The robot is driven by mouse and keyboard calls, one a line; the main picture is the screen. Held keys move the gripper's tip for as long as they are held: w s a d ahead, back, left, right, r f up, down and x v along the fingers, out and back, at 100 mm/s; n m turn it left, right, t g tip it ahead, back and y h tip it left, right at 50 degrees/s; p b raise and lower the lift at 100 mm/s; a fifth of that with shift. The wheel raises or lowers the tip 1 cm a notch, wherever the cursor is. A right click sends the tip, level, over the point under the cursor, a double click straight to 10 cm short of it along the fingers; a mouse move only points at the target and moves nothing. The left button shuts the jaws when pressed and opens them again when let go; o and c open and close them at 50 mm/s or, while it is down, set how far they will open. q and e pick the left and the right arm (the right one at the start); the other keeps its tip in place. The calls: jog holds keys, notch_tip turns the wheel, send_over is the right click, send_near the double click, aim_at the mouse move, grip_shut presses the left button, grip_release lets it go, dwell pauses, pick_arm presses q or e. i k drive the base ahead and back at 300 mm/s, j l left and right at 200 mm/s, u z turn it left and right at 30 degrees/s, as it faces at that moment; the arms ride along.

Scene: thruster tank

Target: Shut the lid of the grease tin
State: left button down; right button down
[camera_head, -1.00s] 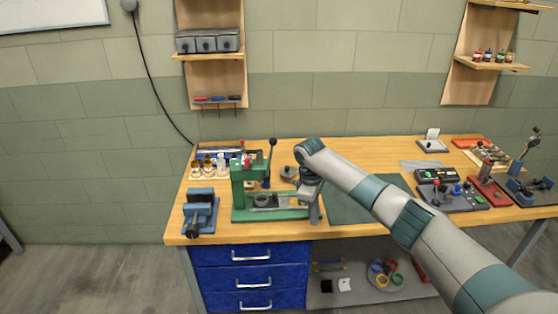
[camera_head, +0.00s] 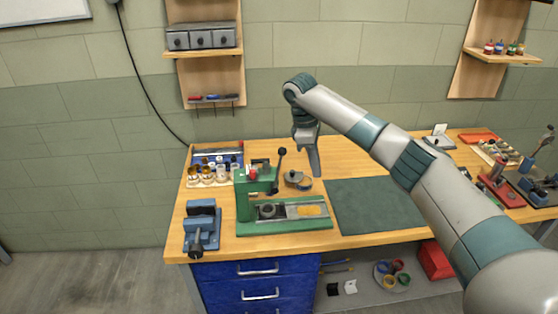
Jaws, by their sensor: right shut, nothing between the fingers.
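The small round grey grease tin (camera_head: 304,185) sits on the workbench behind the green press, right of its black-knobbed lever. A grey disc that looks like its lid (camera_head: 292,176) shows at its left side; its exact angle is too small to tell. My right gripper (camera_head: 316,174) points down just right of the tin, with its fingers together and nothing between them. I cannot tell whether it touches the tin. My left gripper is out of view.
The green press (camera_head: 246,197) stands in front of the tin, with a blue vise (camera_head: 201,228) to its left. A tray of small jars (camera_head: 207,172) lies behind. The dark green mat (camera_head: 375,206) to the right is bare.

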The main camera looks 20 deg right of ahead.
aim_at(291, 176)
jog(key=i+j, duration=0.1)
jog(key=i, duration=0.4)
jog(key=i+j, duration=0.15)
jog(key=i, duration=0.35)
